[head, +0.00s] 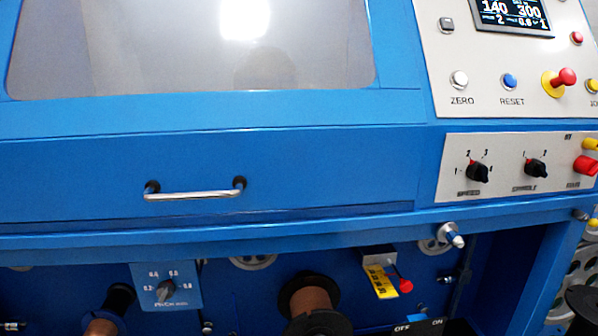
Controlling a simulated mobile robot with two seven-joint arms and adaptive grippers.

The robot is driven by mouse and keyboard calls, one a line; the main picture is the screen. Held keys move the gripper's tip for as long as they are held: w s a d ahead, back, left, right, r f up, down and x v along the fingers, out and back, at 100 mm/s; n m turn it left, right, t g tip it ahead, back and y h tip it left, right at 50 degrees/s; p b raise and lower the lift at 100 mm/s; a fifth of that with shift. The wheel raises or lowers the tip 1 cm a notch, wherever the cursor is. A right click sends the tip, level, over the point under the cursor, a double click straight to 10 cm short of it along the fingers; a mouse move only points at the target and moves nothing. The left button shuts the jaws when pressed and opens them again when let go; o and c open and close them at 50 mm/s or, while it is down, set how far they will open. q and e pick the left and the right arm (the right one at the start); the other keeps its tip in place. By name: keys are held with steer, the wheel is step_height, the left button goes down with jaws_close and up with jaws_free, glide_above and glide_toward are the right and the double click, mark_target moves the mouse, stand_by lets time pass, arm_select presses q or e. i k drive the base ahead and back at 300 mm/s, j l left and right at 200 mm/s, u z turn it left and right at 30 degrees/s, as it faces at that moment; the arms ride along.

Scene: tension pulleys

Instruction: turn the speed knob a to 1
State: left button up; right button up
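The speed knob (478,173) is a black rotary knob on the light lower control panel (505,180) at the right of the head view. Positions 1, 2 and 3 are marked around it, with 1 on its left. Its red pointer mark sits at the upper left, towards the 2. The label below it is blurred but looks like SPEED. The display (512,14) above shows 140, 300 and a small 2. Neither of my grippers is in view.
A similar black knob (537,169) marked 1 and 2 sits right of the speed knob, then a red knob (585,165). A metal handle (195,194) is at the left. A pitch knob (166,291) sits below.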

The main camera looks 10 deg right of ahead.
mark_target(477, 171)
steer(key=z, duration=1.5)
steer(key=i+l, duration=0.15)
steer(key=l, duration=0.2)
steer(key=i+l+z, duration=0.15)
steer(key=l, duration=0.2)
steer(key=i+l, duration=0.1)
steer(key=l, duration=0.2)
steer(key=z, duration=0.05)
